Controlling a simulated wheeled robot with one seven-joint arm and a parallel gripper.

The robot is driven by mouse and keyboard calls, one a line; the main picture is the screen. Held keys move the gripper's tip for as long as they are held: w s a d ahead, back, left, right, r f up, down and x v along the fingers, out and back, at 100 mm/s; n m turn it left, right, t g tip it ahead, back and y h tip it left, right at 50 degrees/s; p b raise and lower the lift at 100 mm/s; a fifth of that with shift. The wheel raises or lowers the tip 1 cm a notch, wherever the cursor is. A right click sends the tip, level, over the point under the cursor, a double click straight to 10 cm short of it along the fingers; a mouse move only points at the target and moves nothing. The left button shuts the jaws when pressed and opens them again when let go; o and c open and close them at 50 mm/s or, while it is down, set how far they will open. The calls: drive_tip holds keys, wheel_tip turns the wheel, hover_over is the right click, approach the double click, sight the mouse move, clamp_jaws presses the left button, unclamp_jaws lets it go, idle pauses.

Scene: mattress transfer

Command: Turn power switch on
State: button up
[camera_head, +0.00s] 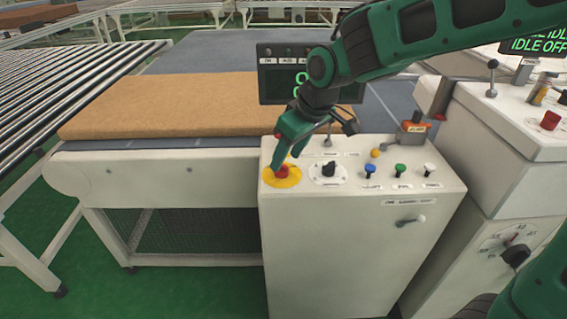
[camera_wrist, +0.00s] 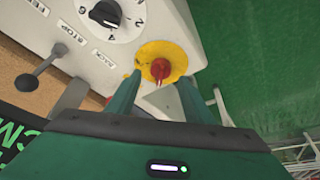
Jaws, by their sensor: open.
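A red knob (camera_head: 282,171) on a round yellow plate (camera_head: 284,182) sits at the left of the white control panel's top. My gripper (camera_head: 278,166) is directly over it, pointing down. In the wrist view, the red knob (camera_wrist: 160,70) shows between and just beyond the tips of my open gripper (camera_wrist: 158,84); contact cannot be told. Beside the plate is a black rotary knob (camera_head: 329,169) on a white numbered dial, also in the wrist view (camera_wrist: 105,12). I cannot read which control is labelled as the power switch.
Blue (camera_head: 370,171), green (camera_head: 399,169) and white (camera_head: 429,169) buttons stand to the right. A lever (camera_wrist: 35,77) is near my gripper in the wrist view. A dark display (camera_head: 275,84) and a brown mattress (camera_head: 160,108) lie behind. Another console (camera_head: 510,160) stands at right.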

sight(284, 165)
drive_tip(key=shift+x, duration=1.9)
drive_tip(key=shift+c, duration=0.6)
drive_tip(key=c, duration=0.9)
